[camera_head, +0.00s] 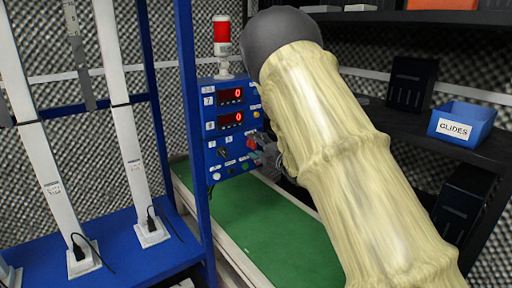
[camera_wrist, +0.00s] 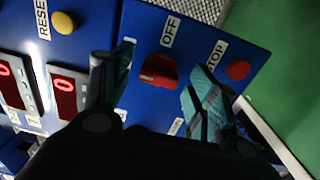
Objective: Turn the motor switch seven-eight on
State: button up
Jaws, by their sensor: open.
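The blue control panel (camera_head: 233,125) stands beside the green belt, with labels 7 and 8 next to its two displays. A red rotary switch (camera_wrist: 158,71) sits on it in the wrist view, next to a label reading OFF; it also shows in the head view (camera_head: 251,143). My gripper (camera_head: 266,156) is at the panel's right side. In the wrist view its two dark teal fingers stand open on either side of the red switch. I cannot tell whether they touch it. The gripper body hides the lower part of the panel.
A red button (camera_wrist: 238,70) by a STOP label lies close to the right finger. A yellow button (camera_wrist: 64,22) sits at upper left. Two red displays (camera_head: 231,96) read 0. A blue upright (camera_head: 191,130) stands left of the panel. The green belt (camera_head: 255,235) is clear.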

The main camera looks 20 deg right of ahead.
jog(key=v, duration=1.2)
dwell(0.4)
